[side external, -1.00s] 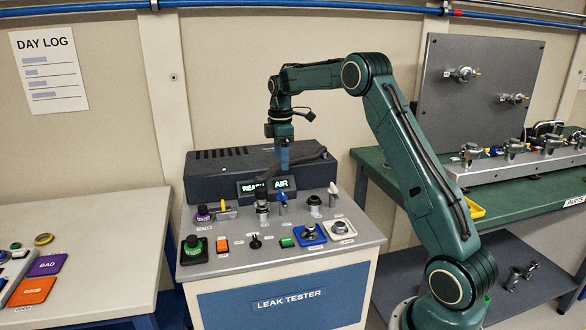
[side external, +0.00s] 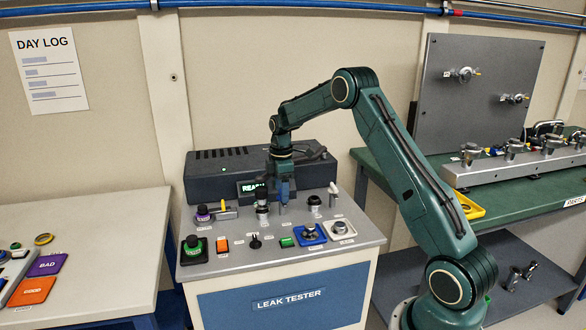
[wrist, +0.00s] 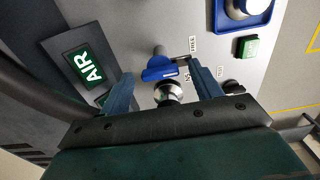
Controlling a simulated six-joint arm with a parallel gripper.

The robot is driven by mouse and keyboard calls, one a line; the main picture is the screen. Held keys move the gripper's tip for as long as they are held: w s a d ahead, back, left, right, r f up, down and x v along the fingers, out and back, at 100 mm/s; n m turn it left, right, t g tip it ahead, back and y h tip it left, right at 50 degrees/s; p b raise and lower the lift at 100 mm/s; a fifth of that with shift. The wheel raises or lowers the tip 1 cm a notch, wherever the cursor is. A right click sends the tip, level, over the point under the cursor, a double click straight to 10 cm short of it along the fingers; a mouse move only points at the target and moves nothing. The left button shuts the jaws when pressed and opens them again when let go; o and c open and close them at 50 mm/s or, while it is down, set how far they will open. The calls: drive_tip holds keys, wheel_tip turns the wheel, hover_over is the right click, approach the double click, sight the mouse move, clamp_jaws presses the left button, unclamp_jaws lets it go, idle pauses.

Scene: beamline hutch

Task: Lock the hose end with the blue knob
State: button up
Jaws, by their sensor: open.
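The blue knob (wrist: 160,73) is a flat blue lever on the leak tester's top. In the wrist view it sits between my gripper's (wrist: 160,78) two blue fingers, with a gap on both sides. A silver round fitting (wrist: 168,94) stands right beside it; it also shows in the side view (side external: 262,213). I cannot tell whether this fitting is the hose end. In the side view my gripper (side external: 283,197) is low over the panel and hides most of the knob. It is open and holds nothing.
The AIR display (wrist: 89,64) is behind the knob. A dark hose (wrist: 35,92) runs nearby.

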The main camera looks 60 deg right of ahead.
drive_tip(key=c, duration=1)
